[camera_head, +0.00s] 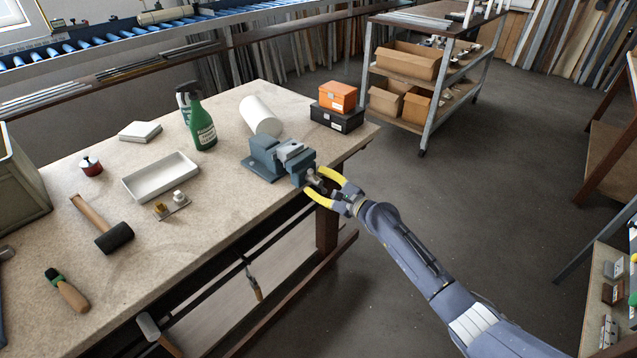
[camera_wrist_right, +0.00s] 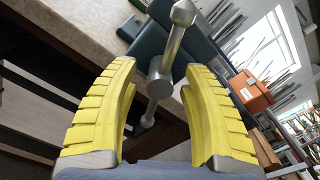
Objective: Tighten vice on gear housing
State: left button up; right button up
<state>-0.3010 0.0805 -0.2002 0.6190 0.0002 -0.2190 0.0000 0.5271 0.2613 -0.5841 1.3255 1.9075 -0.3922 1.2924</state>
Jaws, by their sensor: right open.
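The blue-grey vice (camera_head: 262,164) stands at the right front edge of the workbench. A lighter grey block (camera_head: 288,150) sits at its jaws; it may be the gear housing, but it is too small to be sure. The vice's metal screw and handle bar (camera_wrist_right: 168,60) show large in the right wrist view. My right gripper (camera_head: 317,181), with yellow fingers, is at the handle. It is open, its fingertips (camera_wrist_right: 158,70) on either side of the screw end and bar, with gaps visible. The left gripper is out of view.
On the workbench (camera_head: 150,265) are a green spray bottle (camera_head: 202,125), a white roll (camera_head: 261,116), an orange box (camera_head: 338,96) on a black one, a white tray (camera_head: 160,177) and a mallet (camera_head: 104,225). A shelf cart (camera_head: 407,75) stands behind.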

jog(key=v, duration=1.2)
dwell(0.4)
